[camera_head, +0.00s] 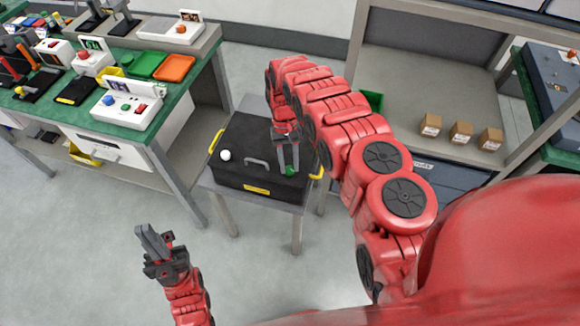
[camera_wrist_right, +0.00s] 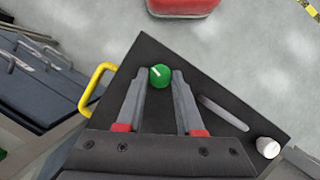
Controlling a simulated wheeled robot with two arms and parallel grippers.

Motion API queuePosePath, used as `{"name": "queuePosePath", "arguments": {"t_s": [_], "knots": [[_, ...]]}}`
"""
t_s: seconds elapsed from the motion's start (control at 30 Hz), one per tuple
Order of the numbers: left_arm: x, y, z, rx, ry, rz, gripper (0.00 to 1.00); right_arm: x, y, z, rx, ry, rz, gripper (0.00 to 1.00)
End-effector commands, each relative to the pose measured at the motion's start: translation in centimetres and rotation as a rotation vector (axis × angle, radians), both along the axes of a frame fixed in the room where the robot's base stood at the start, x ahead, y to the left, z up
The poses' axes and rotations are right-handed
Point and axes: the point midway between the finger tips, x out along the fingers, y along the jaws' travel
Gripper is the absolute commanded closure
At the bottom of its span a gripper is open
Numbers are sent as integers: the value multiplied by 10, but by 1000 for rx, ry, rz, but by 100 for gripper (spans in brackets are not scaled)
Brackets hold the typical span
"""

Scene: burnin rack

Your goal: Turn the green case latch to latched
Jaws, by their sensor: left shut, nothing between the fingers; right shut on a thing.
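The green case latch (camera_head: 290,171) is a round green knob on top of the black case (camera_head: 228,180), near its right front corner. In the right wrist view the green latch (camera_wrist_right: 160,75) carries a white line slanting across its top. My right gripper (camera_head: 288,168) reaches down over the case from above. In the right wrist view its fingertips (camera_wrist_right: 160,80) are on both sides of the latch, shut on it. My left gripper (camera_head: 152,240) is shut and empty above the floor, front left of the case.
The case stands on a small grey table (camera_head: 297,225). It has a grey handle (camera_head: 258,161), a white knob (camera_head: 225,155) and yellow side handles (camera_head: 216,141). A green-topped workbench (camera_head: 150,108) with devices is at left. A shelf with small boxes (camera_head: 461,132) is at right. Open floor lies in front.

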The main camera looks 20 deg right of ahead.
Motion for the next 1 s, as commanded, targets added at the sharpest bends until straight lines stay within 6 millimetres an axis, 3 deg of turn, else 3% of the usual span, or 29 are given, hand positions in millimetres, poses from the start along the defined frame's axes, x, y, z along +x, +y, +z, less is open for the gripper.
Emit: {"name": "queuePosePath", "arguments": {"t_s": [0.43, 1.0], "knots": [[0, 0, -14, 0, 0, 0, 100, 1, 2, -1, 0, -3, 259, 100], [0, 0, -15, 0, 0, 0, 100, 0, 3, 0, 1, -1, 310, 100]]}}
